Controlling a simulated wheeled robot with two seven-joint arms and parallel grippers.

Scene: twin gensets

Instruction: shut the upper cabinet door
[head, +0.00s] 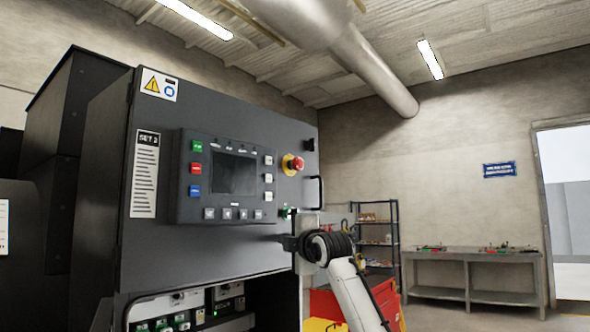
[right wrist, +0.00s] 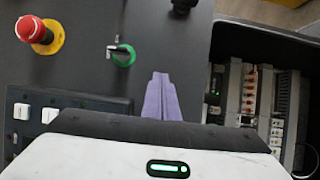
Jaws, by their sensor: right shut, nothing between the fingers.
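The upper cabinet door (head: 210,255) is a dark grey panel with a screen unit, shown from the front left in the head view. A black handle (head: 321,190) stands at its right edge. Its lower edge lies above an open bay. I cannot tell how far the door stands from its frame. My right gripper (head: 284,242) is at the door's lower right. In the right wrist view its purple fingers (right wrist: 161,97) are together and empty over the door face (right wrist: 170,35). Whether they touch it is unclear. My left gripper is out of view.
A red emergency stop (head: 293,164) and a green-ringed switch (right wrist: 122,54) project from the door near my right gripper. The bay below holds breakers (head: 225,292). A red and yellow cart (head: 325,305), a shelf rack (head: 376,235) and a workbench (head: 470,258) stand behind right.

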